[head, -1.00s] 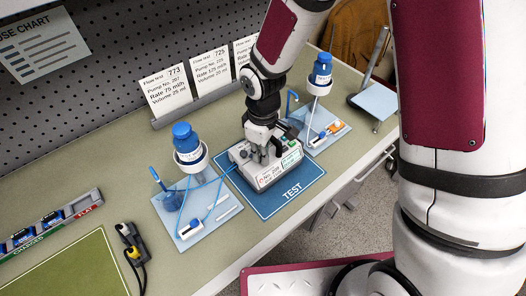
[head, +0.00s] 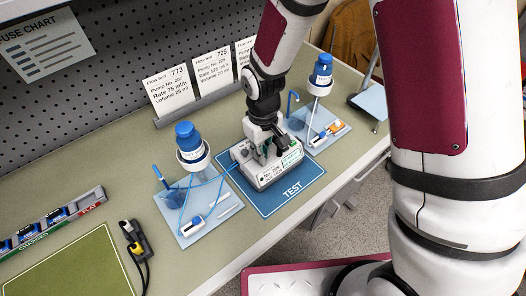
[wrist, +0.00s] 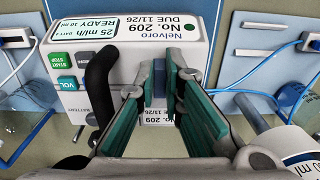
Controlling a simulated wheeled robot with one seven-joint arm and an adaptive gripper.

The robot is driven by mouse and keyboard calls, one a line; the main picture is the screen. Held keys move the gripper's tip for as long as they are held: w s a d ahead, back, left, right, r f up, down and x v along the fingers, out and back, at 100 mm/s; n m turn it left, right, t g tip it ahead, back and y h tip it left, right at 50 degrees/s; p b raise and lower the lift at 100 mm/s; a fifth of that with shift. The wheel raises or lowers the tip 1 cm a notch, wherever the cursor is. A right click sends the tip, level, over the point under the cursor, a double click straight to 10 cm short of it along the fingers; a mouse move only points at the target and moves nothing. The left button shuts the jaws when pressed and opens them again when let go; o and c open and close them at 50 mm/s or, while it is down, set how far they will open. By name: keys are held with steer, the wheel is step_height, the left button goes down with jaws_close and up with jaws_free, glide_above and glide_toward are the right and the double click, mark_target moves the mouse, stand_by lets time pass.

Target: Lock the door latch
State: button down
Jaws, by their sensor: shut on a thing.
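A white and grey infusion pump (head: 272,174), labelled No. 209, lies on the blue TEST mat (head: 284,197). In the wrist view its pale top (wrist: 135,40) shows text and green and blue buttons. My gripper (wrist: 159,90) is over the pump, with teal pads on both sides of a small blue-grey piece (wrist: 159,78), apparently the door latch. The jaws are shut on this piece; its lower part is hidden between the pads. In the head view my gripper (head: 262,154) covers part of the pump, and the latch cannot be made out.
Blue-capped bottles in ring stands are on light-blue trays left (head: 205,218) and right (head: 330,138) of the mat. A black curved bar (wrist: 100,80) is close to the jaws. Flow cards (head: 168,92) stand behind.

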steer(key=c, duration=1.7)
jaws_free()
step_height(320, 180, up, 12)
steer(key=s+d+r+m+t, duration=0.2)
steer(key=s+d+r, duration=0.1)
steer(key=d+r, duration=0.3)
steer(key=s+d+r+m+t, duration=0.1)
steer(key=s+d+r, duration=0.25)
steer(key=r, duration=0.35)
steer(key=s+d+r+m+t+b, duration=0.1)
steer(key=s+d+r+m+t, duration=0.1)
steer(key=s+d+r, duration=0.3)
steer(key=s+d+m, duration=0.1)
steer(key=s, duration=0.3)
steer(key=shift+m+t, duration=0.3)
steer(key=shift+m, duration=0.1)
